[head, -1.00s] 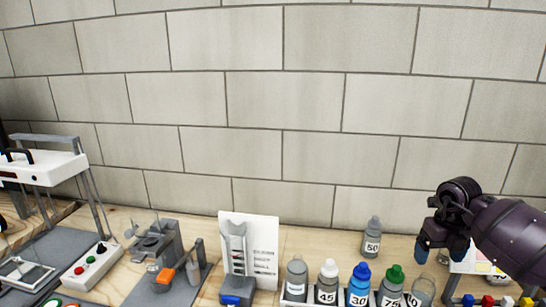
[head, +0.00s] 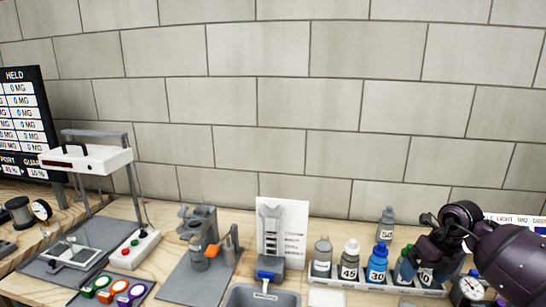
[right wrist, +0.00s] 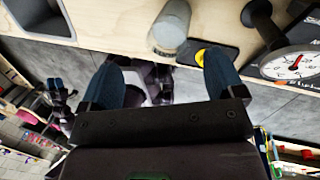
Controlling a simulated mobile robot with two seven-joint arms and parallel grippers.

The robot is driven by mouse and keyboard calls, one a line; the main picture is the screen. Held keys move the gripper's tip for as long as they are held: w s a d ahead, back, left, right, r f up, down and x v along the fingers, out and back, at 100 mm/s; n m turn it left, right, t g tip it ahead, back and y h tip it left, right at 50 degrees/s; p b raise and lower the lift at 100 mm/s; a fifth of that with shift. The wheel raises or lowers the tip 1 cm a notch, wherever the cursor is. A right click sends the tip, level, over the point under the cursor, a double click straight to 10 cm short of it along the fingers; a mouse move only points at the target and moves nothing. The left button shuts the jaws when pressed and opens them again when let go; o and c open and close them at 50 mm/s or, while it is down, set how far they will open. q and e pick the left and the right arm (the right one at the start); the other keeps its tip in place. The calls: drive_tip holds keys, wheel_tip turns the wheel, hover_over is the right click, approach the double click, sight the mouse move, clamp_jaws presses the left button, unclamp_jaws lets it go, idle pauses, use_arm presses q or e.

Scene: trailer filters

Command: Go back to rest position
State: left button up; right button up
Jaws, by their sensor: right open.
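My right gripper (head: 422,268) comes in from the right in the head view, in front of the right end of the bottle row. In the right wrist view my right gripper (right wrist: 165,82) has its two blue fingers wide apart with nothing held between them. My left gripper does not show in the head view.
Numbered bottles (head: 350,262) stand in a white rack (head: 352,284); a grey bottle (head: 386,223) stands behind it. A grey cup (right wrist: 170,25) and a dial gauge (right wrist: 295,65) are near the right gripper. A scale stand (head: 85,158) and a grey bin (head: 238,295) are further left.

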drive_tip(key=s+a+t+y, duration=0.2)
drive_tip(key=a+t+y, duration=0.2)
drive_tip(key=a+y, duration=0.7)
drive_tip(key=s+a+r+m+t, duration=0.2)
drive_tip(key=a+r+m+t, duration=0.35)
drive_tip(key=m+t, duration=0.35)
drive_tip(key=s+d+f+m+h, duration=0.4)
drive_tip(key=s+d+m+h, duration=0.1)
drive_tip(key=m+h, duration=0.5)
drive_tip(key=s+d+f+m+h, duration=0.45)
drive_tip(key=m+h, duration=0.25)
drive_tip(key=m, duration=0.5)
drive_tip(key=s+a+f+m+g+y, duration=0.15)
drive_tip(key=s+f+g, duration=0.3)
drive_tip(key=s, duration=0.55)
drive_tip(key=s+a+f+m+g+y, duration=0.1)
drive_tip(key=s+a+f+m+g, duration=0.2)
drive_tip(key=s+g, duration=0.5)
drive_tip(key=w+d+f+t, duration=0.1)
drive_tip(key=w+f+t, duration=0.4)
drive_tip(key=f+t, duration=0.5)
drive_tip(key=shift+w+d+f+y, duration=0.15)
drive_tip(key=shift+w+f+y, duration=0.25)
drive_tip(key=shift+f, duration=0.4)
